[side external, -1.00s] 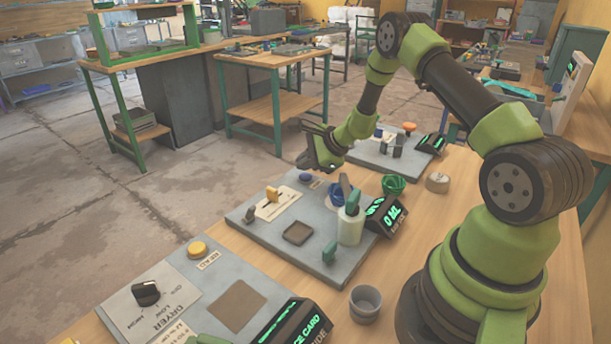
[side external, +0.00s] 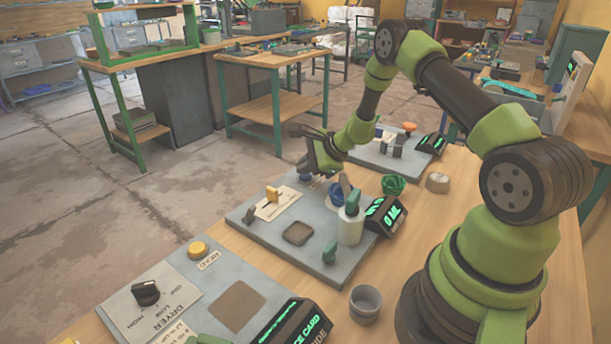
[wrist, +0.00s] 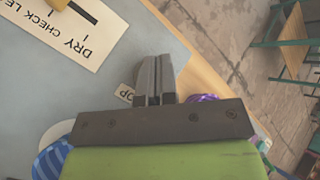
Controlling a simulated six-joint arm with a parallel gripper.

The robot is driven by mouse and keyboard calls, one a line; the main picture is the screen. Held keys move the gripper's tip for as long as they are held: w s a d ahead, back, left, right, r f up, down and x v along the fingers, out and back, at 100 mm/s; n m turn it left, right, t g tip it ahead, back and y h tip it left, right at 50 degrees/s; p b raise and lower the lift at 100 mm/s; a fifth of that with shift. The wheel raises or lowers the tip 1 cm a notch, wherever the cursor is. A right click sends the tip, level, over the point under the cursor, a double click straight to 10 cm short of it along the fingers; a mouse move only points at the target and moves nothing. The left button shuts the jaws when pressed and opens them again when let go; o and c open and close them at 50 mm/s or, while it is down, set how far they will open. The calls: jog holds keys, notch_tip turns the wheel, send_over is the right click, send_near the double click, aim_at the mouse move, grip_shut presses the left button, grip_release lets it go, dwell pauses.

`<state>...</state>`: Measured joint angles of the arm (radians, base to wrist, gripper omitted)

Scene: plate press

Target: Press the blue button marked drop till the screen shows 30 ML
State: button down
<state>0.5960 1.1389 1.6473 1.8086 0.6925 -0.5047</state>
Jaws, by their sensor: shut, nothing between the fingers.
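The blue button (side external: 305,178) is at the far left corner of the grey panel (side external: 262,238) in the side view. My gripper (side external: 304,169) is shut and empty, pointing down with its fingertips right over the button. I cannot tell whether they touch it or whether it is pressed in. The screen (side external: 388,214) reads 0 ML in green. In the wrist view my shut fingers (wrist: 154,80) are beside a label (wrist: 125,94) of which only "OP" shows. The button is not visible there and seems hidden behind the fingers.
On the panel are a yellow switch (side external: 272,194), a blue round part (side external: 337,193) and a white cylinder with a green top (side external: 350,228). A green ribbed part (side external: 394,185) and a grey cup (side external: 365,304) stand on the table. Another panel with a dryer knob (side external: 146,292) is nearer the camera.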

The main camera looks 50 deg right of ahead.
aim_at(306, 177)
jog(key=shift+f, duration=0.2)
jog(key=shift+r, duration=0.1)
dwell(0.4)
jog(key=shift+r, duration=0.75)
jog(key=shift+r, duration=2.5)
dwell(0.5)
notch_tip(306, 177, up, 4)
jog(key=shift+f, duration=0.1)
